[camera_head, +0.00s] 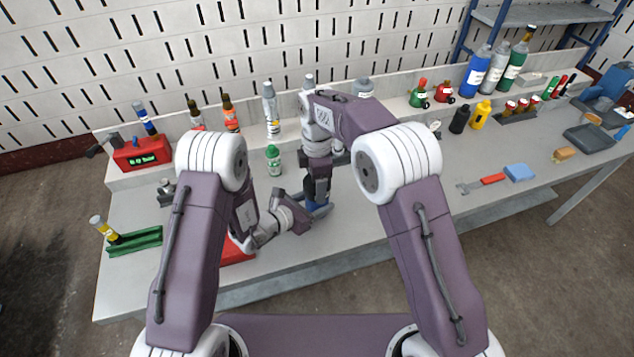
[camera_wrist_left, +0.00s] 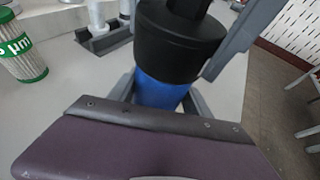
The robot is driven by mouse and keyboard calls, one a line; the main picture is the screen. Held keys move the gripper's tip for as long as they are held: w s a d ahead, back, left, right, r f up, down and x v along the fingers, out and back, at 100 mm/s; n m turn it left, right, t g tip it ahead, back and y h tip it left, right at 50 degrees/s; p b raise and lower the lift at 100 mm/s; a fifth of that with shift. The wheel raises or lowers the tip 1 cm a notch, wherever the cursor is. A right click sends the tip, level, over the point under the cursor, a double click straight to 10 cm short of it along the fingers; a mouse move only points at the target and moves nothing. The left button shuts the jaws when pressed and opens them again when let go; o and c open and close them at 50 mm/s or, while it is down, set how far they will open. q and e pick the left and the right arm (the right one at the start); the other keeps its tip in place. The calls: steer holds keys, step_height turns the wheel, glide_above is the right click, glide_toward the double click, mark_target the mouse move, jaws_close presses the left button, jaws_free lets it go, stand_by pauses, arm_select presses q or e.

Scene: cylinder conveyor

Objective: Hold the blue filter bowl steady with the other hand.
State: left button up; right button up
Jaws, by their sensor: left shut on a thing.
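The blue filter bowl (camera_wrist_left: 160,93) stands between my left gripper's grey fingers (camera_wrist_left: 165,100) in the left wrist view. A black cap (camera_wrist_left: 178,45) sits directly above it. In the head view a little of the blue bowl (camera_head: 318,205) shows on the front part of the bench. My left gripper (camera_head: 308,213) reaches it from the left, low down, and is shut on it. My right gripper (camera_head: 318,190) points down from above, over the bowl. Its fingers are too small and covered to tell whether they grip the cap.
A red box (camera_head: 236,250) lies in front of my left wrist, partly hidden. A green-capped bottle (camera_head: 273,160) stands behind the grippers and shows large in the left wrist view (camera_wrist_left: 18,50). A green tray (camera_head: 135,240) lies far left.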

steer(key=n, duration=0.3)
steer(key=shift+n, duration=0.3)
steer(key=n, duration=0.3)
steer(key=shift+n, duration=1.5)
steer(key=shift+n, duration=0.7)
steer(key=n, duration=0.4)
steer(key=shift+n, duration=0.3)
steer(key=o, duration=1.6)
steer(key=shift+o, duration=0.2)
